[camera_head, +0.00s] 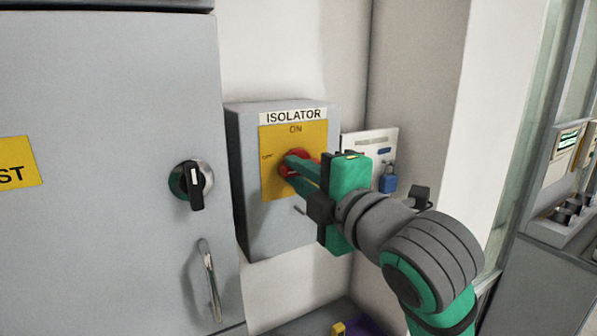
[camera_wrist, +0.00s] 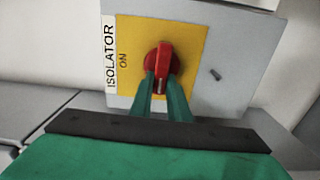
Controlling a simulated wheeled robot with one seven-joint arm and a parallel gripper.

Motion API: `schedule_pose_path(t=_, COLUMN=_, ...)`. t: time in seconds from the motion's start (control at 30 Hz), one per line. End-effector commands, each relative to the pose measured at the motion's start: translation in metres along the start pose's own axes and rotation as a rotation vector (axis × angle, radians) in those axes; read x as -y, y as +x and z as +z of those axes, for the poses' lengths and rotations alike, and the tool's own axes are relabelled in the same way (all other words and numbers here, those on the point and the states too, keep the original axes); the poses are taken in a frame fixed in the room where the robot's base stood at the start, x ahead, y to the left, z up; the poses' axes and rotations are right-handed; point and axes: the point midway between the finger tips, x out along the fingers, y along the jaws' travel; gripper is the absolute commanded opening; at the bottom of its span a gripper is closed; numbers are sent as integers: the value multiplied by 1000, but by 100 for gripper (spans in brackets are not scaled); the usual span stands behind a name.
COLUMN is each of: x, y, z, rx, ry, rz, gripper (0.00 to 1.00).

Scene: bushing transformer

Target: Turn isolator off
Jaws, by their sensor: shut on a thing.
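The isolator is a grey box with a yellow plate (camera_head: 310,132) on the wall, labelled ISOLATOR, with ON at the top. A small word at the plate's left edge is too small to read surely. Its red rotary handle (camera_wrist: 163,60) is on the plate, mostly hidden behind my fingers in the head view. In the wrist view the handle lies at right angles to the direction of ON. My gripper (camera_head: 292,166) is shut on the red handle, its green fingers (camera_wrist: 161,88) on either side of the handle's lower end in the wrist view.
A grey cabinet with a black rotary switch (camera_head: 195,186) and a metal door handle (camera_head: 210,280) stands left of the box. A white plate with a blue padlock (camera_head: 388,181) is on the wall just right of my gripper. A wall corner lies behind my arm.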

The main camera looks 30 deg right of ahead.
Motion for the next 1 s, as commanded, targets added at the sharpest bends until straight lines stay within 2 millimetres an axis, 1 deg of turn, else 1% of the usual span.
schedule_pose_path(t=0.2, x=1, y=0, z=0, rx=0, ry=-36, rz=-1, gripper=0)
schedule_pose_path(t=0.6, x=2, y=0, z=0, rx=-1, ry=-41, rz=-2, gripper=0)
schedule_pose_path(t=0.63, x=2, y=0, z=0, rx=-1, ry=-41, rz=-2, gripper=20)
schedule_pose_path(t=0.7, x=2, y=0, z=0, rx=-1, ry=-41, rz=-2, gripper=34)
schedule_pose_path(t=1.0, x=1, y=-1, z=0, rx=0, ry=-40, rz=-1, gripper=34)
